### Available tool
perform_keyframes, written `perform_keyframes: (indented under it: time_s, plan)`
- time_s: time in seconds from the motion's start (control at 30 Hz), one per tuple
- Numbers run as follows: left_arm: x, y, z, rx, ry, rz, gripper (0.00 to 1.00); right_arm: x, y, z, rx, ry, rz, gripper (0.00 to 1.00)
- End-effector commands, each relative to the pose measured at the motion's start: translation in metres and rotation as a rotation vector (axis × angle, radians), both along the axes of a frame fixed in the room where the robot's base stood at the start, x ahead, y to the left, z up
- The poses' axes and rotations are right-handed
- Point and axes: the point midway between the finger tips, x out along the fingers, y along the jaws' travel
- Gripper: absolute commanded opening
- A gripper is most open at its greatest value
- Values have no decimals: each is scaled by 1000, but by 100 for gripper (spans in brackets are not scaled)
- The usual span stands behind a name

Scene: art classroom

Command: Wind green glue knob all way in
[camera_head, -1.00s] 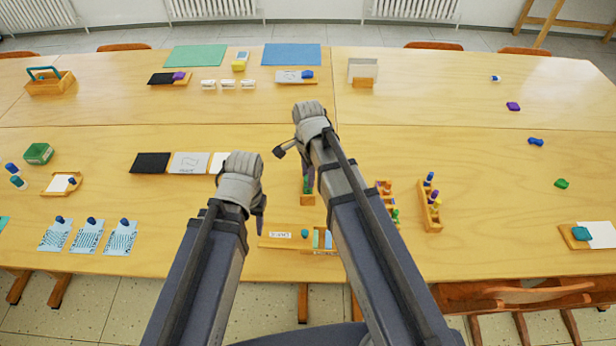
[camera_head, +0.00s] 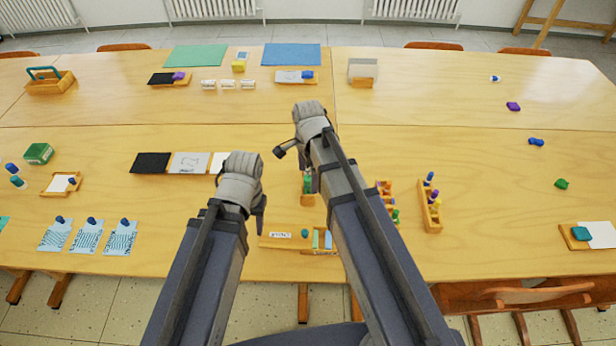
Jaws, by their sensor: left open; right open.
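A small wooden stand (camera_head: 307,199) holds a green item (camera_head: 307,184) near the table's middle. It may be the green glue, but its knob cannot be made out. My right gripper (camera_head: 297,166) is open just above and beside this stand and partly hides it. I cannot tell whether a finger touches the green item. My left gripper (camera_head: 257,208) is open and empty over the table, left of the stand.
A wooden tray (camera_head: 270,242) with a label and small coloured items lies in front. Two wooden racks (camera_head: 431,212) of coloured sticks stand to the right, one partly behind my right arm. Dark and white cards (camera_head: 189,163) lie left.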

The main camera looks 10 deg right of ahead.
Motion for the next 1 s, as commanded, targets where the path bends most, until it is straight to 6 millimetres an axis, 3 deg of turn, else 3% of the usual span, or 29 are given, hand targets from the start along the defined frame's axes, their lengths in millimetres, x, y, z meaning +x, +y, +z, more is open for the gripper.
perform_keyframes:
  time_s: [0.23, 0.8, 1.0]
  plan:
    - [0, 0, 0, 0, 0, 0, 50, 0, 0, 0, 0, 0, -73, 100]
    - [0, 0, 0, 0, 0, 0, 50, 0, 0, 0, 0, 0, -871, 100]
    - [0, 0, 0, 0, 0, 0, 50, 0, 0, 0, 0, 0, -997, 100]
